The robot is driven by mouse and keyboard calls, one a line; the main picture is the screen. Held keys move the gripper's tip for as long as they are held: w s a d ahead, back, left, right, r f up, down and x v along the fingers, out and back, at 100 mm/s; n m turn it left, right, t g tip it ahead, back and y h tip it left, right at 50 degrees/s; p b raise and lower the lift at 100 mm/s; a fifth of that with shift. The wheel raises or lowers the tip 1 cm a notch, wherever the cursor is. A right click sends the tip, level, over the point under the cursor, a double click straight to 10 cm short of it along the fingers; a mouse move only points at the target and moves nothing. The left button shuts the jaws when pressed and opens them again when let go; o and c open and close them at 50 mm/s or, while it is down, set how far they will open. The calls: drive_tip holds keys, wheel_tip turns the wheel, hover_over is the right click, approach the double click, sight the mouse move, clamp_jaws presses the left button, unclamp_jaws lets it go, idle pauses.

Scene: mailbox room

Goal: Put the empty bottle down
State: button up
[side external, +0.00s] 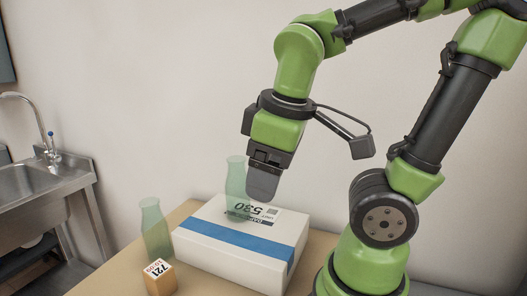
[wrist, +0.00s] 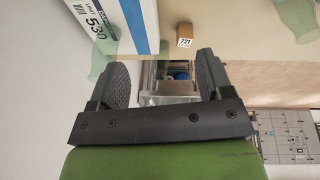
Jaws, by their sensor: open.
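A translucent green bottle (side external: 235,180) appears upright on top of a white box (side external: 200,250) with a blue stripe and "530" label. My gripper (side external: 263,186) points down just right of this bottle, above the box. In the wrist view my gripper (wrist: 162,68) is open, with nothing between its fingers. A pale green bottle shape (wrist: 98,62) shows there beside the left finger, which partly hides it. A second green bottle (side external: 155,230) stands on the table left of the box; a green bottle (wrist: 296,14) also shows at the wrist view's upper right.
A small brown box marked "721" (side external: 160,278) sits on the table in front of the second bottle; it also shows in the wrist view (wrist: 184,35). A steel sink (side external: 25,185) stands at the left. The wall is close behind the table.

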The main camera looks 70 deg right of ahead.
drive_tip(key=a+r+m+t+y, duration=0.2)
drive_tip(key=m+t, duration=0.1)
drive_tip(key=a+r+m+t+y, duration=0.1)
drive_tip(key=m, duration=0.1)
drive_tip(key=shift+s+r+t, duration=0.2)
drive_tip(key=shift+r+t, duration=0.1)
drive_tip(key=shift+o, duration=0.8)
drive_tip(key=shift+w, duration=0.1)
